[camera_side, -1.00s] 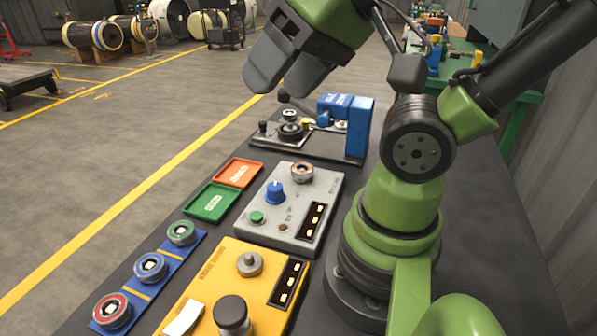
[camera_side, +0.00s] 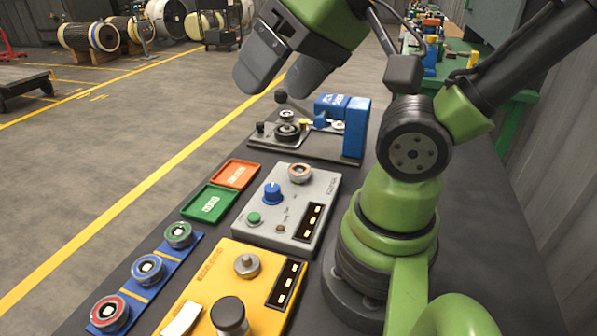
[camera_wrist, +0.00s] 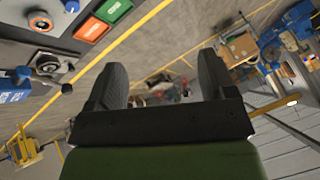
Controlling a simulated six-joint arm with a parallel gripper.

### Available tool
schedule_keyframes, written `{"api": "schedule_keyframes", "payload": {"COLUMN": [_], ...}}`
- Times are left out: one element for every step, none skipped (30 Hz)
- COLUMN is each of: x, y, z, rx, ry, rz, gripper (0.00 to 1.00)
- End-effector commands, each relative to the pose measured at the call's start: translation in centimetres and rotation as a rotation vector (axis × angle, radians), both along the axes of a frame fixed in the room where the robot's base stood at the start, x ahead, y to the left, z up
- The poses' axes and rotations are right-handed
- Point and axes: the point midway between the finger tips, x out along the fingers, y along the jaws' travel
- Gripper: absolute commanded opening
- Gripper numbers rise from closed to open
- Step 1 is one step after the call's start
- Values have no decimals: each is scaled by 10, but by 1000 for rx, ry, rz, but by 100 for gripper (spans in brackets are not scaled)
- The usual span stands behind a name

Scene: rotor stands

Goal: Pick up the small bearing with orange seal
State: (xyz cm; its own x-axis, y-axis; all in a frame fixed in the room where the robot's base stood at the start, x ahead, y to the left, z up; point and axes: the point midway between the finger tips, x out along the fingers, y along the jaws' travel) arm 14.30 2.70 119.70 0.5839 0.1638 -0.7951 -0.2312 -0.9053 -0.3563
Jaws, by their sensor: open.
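A small bearing with an orange-brown ring (camera_side: 300,172) sits on the far end of the grey box (camera_side: 318,192) in the side view. In the wrist view, a bearing with an orange ring (camera_wrist: 40,22) shows at the upper left. My gripper (camera_side: 284,80) is open and empty, high above the bench and well above the bearing. In the wrist view, the two dark fingers of my gripper (camera_wrist: 162,85) are apart with nothing between them. They point away from the bench, toward the floor and distant equipment.
A blue rack (camera_side: 165,263) holds bearings with green, blue and red rings. Green (camera_side: 209,203) and orange (camera_side: 234,173) trays lie beside the grey box. A yellow box (camera_side: 222,268) is nearer. A blue-and-grey fixture (camera_side: 357,135) with a black knob stands at the far end.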

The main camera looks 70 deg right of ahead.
Motion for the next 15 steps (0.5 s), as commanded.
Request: {"api": "schedule_keyframes", "payload": {"x": [0,0,0,0,0,0,0,0,1,3,5,10,14,19,27], "y": [0,0,0,0,0,0,0,0,-1,-2,-4,-8,-12,-16,-24], "z": [0,0,0,0,0,0,0,0,0,-1,-1,-2,-4,-5,-8], "rx": [0,0,0,0,0,0,0,-1,-5,-12,-22,-42,-60,-82,-117], "ry": [0,0,0,0,0,0,0,0,3,7,14,27,41,56,81], "rz": [0,0,0,0,0,0,0,0,1,0,1,4,6,9,19], "gripper": [84,84,84,84,84,84,84,84,84,84,84,84,84,84,84]}}
